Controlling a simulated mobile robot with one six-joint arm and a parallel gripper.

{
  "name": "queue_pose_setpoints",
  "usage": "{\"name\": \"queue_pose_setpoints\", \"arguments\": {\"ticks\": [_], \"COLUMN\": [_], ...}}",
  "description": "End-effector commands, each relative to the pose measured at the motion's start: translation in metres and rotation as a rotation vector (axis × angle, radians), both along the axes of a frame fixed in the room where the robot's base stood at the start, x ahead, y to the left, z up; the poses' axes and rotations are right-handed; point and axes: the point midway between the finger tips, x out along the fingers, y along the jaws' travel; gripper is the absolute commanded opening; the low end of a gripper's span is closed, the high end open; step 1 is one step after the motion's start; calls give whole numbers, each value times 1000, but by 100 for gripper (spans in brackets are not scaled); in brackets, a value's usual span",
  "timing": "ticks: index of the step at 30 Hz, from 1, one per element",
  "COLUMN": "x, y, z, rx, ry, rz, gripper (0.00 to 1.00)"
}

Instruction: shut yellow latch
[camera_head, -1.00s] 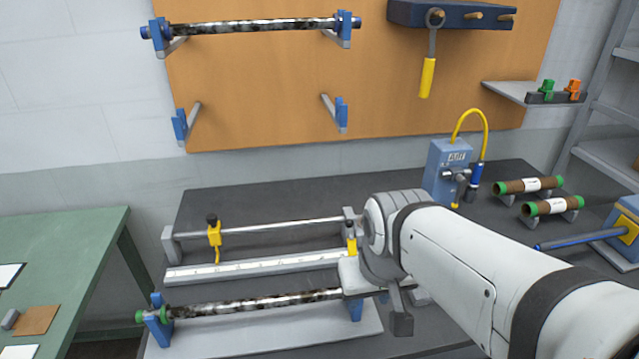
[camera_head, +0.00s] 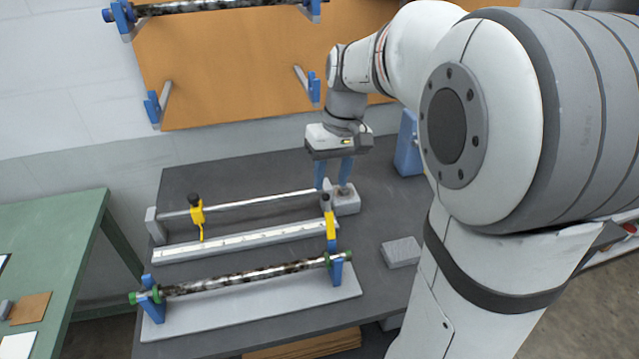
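Two yellow parts with dark knobs sit on the metal rod fixture; I cannot tell which one is the latch. The left yellow part (camera_head: 197,215) hangs from the rod (camera_head: 260,200) onto the white scale bar (camera_head: 250,240). The right yellow part (camera_head: 331,230) stands upright at the rod's right end, near the roller's end. My gripper (camera_head: 334,186) points down just behind and above the right yellow part. Its two blue fingers are apart, near a small grey block (camera_head: 346,205). I see nothing clearly held between them. The fingertips are partly hidden by the rod's end support.
A dark mottled roller (camera_head: 250,275) with green ends rests on blue supports in front. A loose grey block (camera_head: 401,252) lies to the right on the dark table (camera_head: 225,180). My arm covers the right side. A green table (camera_head: 60,225) stands at left.

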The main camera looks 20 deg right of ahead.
Motion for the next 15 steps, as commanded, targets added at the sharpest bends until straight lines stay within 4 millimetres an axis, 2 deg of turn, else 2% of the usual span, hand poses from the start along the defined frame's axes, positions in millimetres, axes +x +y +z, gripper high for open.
{"name": "queue_pose_setpoints", "arguments": {"ticks": [6,10,15], "x": [-2,-2,-1], "y": [5,7,8], "z": [-35,-48,-54], "rx": [-1,-1,-1], "ry": [4,2,0], "rz": [1,1,1], "gripper": [37,37,37]}}
